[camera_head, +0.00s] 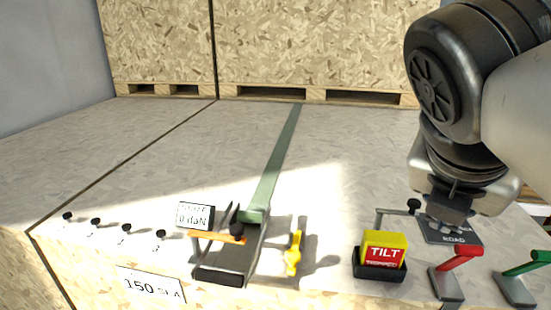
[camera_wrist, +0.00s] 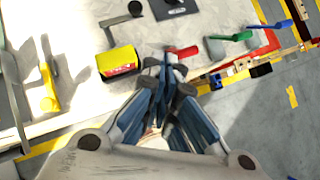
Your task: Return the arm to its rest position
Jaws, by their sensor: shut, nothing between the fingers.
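My arm reaches in from the upper right in the head view, over the right part of the worktop. My gripper (camera_wrist: 172,62) shows in the wrist view with its blue-grey fingers drawn together, shut and empty. Its fingertips appear in front of the red-handled lever (camera_wrist: 183,52), but I cannot tell whether they touch it. In the head view the red-handled lever (camera_head: 458,262) stands below the arm's end, and the gripper's fingers cannot be made out clearly there.
A yellow and red TILT block (camera_head: 384,252) stands left of the red lever, a green-handled lever (camera_head: 522,275) right of it. A ratchet with a green strap (camera_head: 272,180), a yellow piece (camera_head: 293,255) and several black knobs lie further left. Large wooden crates (camera_head: 300,45) stand behind.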

